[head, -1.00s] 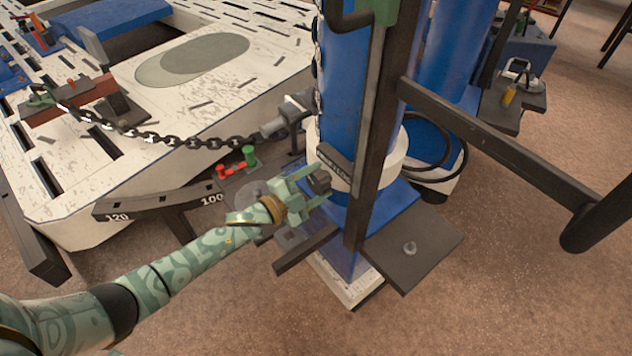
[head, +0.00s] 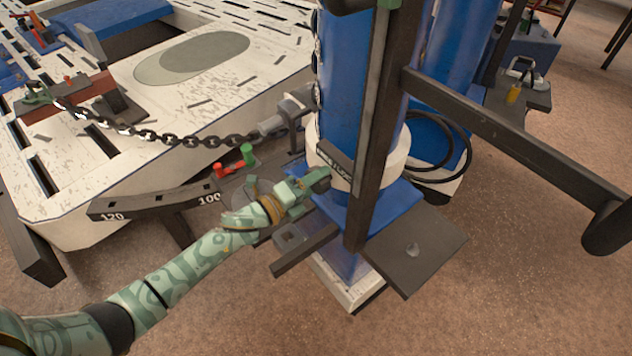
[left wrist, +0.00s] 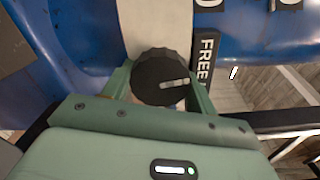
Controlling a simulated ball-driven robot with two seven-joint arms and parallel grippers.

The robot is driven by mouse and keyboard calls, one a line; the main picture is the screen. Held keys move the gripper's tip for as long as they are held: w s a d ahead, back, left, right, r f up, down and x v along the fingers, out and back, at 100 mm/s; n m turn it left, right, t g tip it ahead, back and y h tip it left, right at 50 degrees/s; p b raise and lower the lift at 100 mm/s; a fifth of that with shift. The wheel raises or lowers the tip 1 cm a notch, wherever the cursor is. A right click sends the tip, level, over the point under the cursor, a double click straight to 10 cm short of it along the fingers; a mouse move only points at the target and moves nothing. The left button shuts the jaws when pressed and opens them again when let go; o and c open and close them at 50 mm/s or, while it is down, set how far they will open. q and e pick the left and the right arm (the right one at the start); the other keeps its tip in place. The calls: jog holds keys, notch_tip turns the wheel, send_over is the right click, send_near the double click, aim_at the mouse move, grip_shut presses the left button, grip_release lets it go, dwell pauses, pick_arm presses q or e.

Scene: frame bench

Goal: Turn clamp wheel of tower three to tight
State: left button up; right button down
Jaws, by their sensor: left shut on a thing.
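The clamp wheel, a black ribbed knob with a pale pointer line (left wrist: 162,78), sits at the collar of a blue tower (head: 343,90). In the left wrist view its pointer lies nearly sideways, tilted slightly up to the right, toward a black label reading "FREE" (left wrist: 206,60). My left gripper (head: 318,184) is shut on the wheel, one finger on each side of it. In the head view the wheel is mostly hidden by the fingers. The label plate (head: 335,163) is too small to read there. My right gripper is not in view.
A dark chain (head: 165,139) runs from the white slotted bench (head: 215,115) to the tower. A curved scale arm (head: 150,203) marked 120 and 100 lies beside my forearm. A dark bar (head: 510,145) sticks out right of the tower. A red and green lever piece (head: 235,160) sits close behind my gripper.

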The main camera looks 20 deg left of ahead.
pick_arm(q)
jog(key=shift+f+m, duration=0.25)
jog(key=shift+m, duration=0.65)
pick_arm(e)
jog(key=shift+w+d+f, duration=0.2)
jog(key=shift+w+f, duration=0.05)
pick_arm(q)
jog(key=o, duration=1)
jog(key=shift+r, duration=0.15)
jog(key=shift+s, duration=0.1)
jog(key=p+v, duration=0.3)
jog(key=v, duration=1.3)
jog(key=shift+s, duration=0.1)
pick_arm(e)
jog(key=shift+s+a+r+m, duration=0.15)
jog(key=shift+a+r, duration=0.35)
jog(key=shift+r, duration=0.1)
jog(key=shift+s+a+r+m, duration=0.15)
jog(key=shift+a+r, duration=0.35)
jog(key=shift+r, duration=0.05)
